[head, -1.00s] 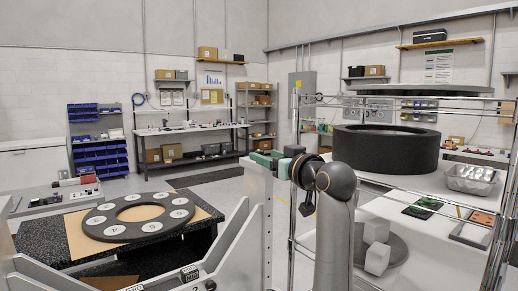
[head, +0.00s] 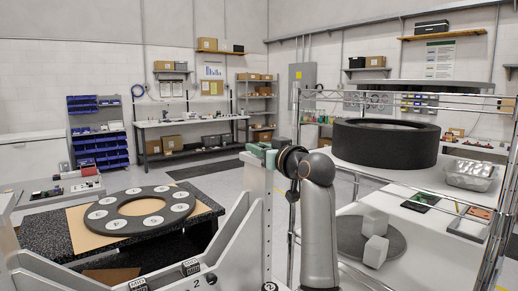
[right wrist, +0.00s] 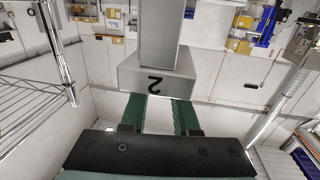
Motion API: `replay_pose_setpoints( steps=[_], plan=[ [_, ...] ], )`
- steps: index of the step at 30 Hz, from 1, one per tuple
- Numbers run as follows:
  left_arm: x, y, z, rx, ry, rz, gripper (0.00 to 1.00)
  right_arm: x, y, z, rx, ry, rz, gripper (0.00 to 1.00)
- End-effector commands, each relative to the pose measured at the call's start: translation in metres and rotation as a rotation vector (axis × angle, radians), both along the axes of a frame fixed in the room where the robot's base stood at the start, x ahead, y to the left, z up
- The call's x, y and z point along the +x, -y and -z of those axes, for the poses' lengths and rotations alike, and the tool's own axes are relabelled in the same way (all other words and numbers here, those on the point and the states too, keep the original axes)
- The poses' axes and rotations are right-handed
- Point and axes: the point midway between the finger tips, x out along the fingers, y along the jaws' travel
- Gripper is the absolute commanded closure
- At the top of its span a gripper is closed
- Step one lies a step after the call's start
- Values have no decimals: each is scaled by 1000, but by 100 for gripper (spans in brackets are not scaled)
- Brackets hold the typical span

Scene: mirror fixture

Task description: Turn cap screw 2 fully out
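A grey upright post (head: 256,190) of the mirror fixture stands in the middle of the head view. My right gripper (head: 263,155) is at its top, with green fingers. In the right wrist view a grey block (right wrist: 158,80) bears an upside-down "2". The green fingers (right wrist: 163,112) stand apart, with wall visible between them, and reach the block's edge. Their tips are hidden there, so I cannot tell whether they hold anything. No cap screw shows clearly at the fingertips. Another label "2" is on the fixture's lower bar (head: 196,282). My left gripper is not in view.
A dark ring with numbered white discs (head: 140,210) lies on a speckled table at left. At right, a wire rack (head: 478,240) stands close to my arm, by a large black drum (head: 385,145) and white blocks (head: 375,222). Open floor lies behind the fixture.

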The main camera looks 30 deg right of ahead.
Motion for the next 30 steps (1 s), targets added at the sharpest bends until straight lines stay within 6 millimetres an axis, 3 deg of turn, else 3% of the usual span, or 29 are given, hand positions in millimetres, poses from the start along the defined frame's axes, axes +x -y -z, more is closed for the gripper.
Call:
replay_pose_setpoints(
  steps=[7, 19, 30],
  plan=[
    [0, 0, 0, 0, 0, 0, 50, 0, 0, 0, 0, 0, 0, 100],
    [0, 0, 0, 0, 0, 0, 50, 0, 1, 0, 0, -1, -21, 100],
    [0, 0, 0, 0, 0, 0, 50, 1, 2, 1, -2, -5, -237, 100]
  ],
)
